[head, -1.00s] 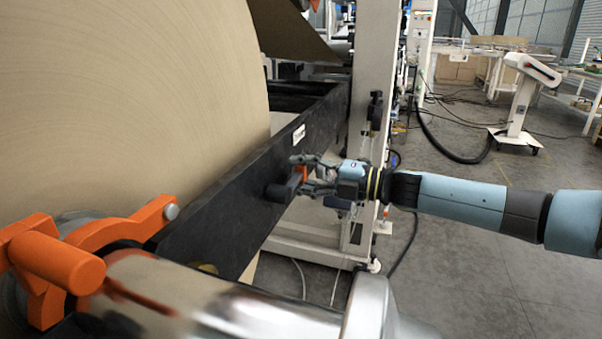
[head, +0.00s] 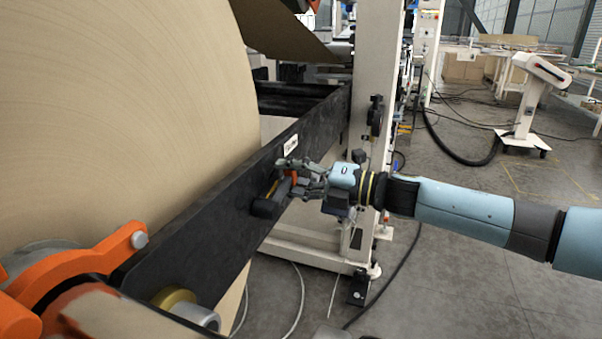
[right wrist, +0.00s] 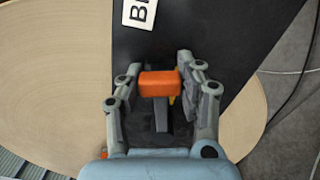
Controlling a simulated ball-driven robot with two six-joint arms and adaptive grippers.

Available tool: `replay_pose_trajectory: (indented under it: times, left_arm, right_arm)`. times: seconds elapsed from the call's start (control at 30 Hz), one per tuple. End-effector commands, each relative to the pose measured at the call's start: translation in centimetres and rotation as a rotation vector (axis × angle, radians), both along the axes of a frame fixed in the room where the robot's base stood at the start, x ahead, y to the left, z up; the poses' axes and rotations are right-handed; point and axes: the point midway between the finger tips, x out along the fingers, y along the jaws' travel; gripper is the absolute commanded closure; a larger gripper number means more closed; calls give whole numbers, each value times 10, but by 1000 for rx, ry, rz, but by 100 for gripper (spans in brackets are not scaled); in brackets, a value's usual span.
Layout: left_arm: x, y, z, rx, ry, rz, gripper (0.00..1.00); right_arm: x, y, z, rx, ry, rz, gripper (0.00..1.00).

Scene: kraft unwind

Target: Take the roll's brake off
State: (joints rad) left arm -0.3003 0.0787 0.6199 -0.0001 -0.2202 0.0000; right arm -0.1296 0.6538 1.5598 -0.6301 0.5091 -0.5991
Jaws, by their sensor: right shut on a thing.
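The brake lever (head: 282,191) is a short dark lever with an orange grip (head: 293,176), standing out from a round black hub (head: 264,209) on the side of the black roll-stand arm (head: 200,236). My right gripper (head: 291,177) is shut on the orange grip. In the right wrist view, the orange grip (right wrist: 159,83) lies crosswise between the two fingers, with the dark lever behind it and a bit of yellow beside the lever. A white label (right wrist: 139,12), partly cut off, sits on the black arm above. My left gripper is not in view.
The huge kraft paper roll (head: 110,110) fills the left, right behind the black arm. An orange clamp (head: 75,262) and metal shaft parts are at lower left. A pale machine post (head: 375,100) stands behind my gripper. Cables lie on the floor.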

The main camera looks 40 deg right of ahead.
Motion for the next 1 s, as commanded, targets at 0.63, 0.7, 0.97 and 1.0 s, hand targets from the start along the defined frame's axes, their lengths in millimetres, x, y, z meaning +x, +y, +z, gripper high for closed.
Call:
replay_pose_trajectory:
  times: [0.63, 0.7, 0.97, 1.0]
  left_arm:
    - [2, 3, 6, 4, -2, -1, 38]
    - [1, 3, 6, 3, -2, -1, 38]
    - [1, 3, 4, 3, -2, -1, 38]
    - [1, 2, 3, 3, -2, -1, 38]
  right_arm:
    - [-14, 32, 45, -540, -279, 0, 100]
    - [-15, 35, 48, -591, -305, -1, 100]
    - [-22, 47, 56, -744, -385, -2, 100]
    - [-22, 48, 57, -761, -394, -2, 100]
